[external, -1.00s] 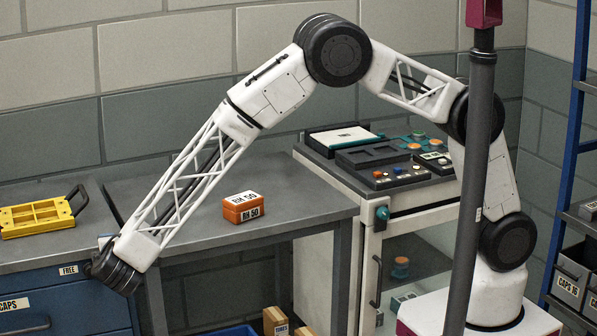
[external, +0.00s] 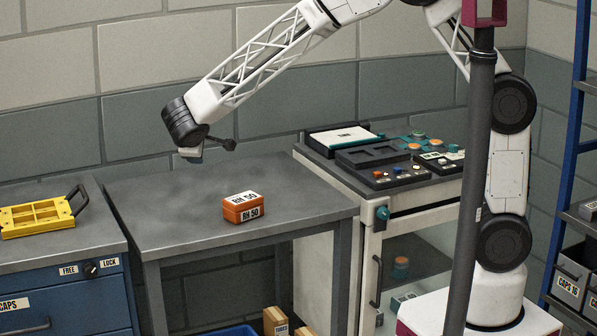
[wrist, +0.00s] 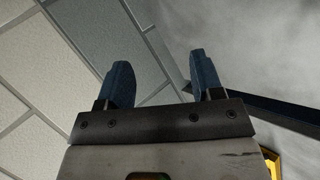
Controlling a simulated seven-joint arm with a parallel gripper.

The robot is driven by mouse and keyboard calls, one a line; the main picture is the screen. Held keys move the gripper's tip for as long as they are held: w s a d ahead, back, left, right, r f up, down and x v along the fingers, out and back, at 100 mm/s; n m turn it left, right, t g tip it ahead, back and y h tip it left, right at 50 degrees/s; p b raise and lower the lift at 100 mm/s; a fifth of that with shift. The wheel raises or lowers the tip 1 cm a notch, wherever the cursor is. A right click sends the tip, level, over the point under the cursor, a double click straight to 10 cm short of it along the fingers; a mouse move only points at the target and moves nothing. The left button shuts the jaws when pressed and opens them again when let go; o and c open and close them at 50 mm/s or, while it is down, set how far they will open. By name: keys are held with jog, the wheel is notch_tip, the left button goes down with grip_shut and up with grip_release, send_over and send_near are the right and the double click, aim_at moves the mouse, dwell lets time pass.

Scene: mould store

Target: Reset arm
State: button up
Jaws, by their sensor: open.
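My gripper (wrist: 160,85) shows in the wrist view with its two blue fingers apart and nothing between them. In the external view my arm's end is raised in front of the wall, above the back left part of the grey table; the gripper (external: 192,155) there is mostly hidden behind the dark wrist joint. An orange box (external: 243,213) marked RH 50 sits on the grey table (external: 165,215), below and to the right of my gripper and apart from it.
A yellow tray (external: 35,217) with a dark handle lies on the blue drawer cabinet (external: 65,300) at the left. A white cabinet with a control panel (external: 395,175) stands right of the table. A dark upright post (external: 473,200) stands in front of my arm. Blue shelving (external: 565,160) is at the right edge.

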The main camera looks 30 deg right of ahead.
jog(key=s+d+r+m+g, duration=0.1)
jog(key=d+r+m+g, duration=0.15)
jog(key=d, duration=0.95)
jog(key=s+d+r+m+g, duration=0.1)
jog(key=d+r, duration=0.2)
jog(key=d, duration=0.9)
jog(key=d+r+m+g, duration=0.2)
jog(key=d+r, duration=0.1)
jog(key=d, duration=0.9)
jog(key=s+d+m+y, duration=0.4)
jog(key=s+d+m, duration=0.2)
jog(key=s+d, duration=1.4)
jog(key=shift+s+d+f+g+y, duration=0.25)
jog(key=shift+s+d+g+y, duration=0.2)
jog(key=shift+s, duration=0.55)
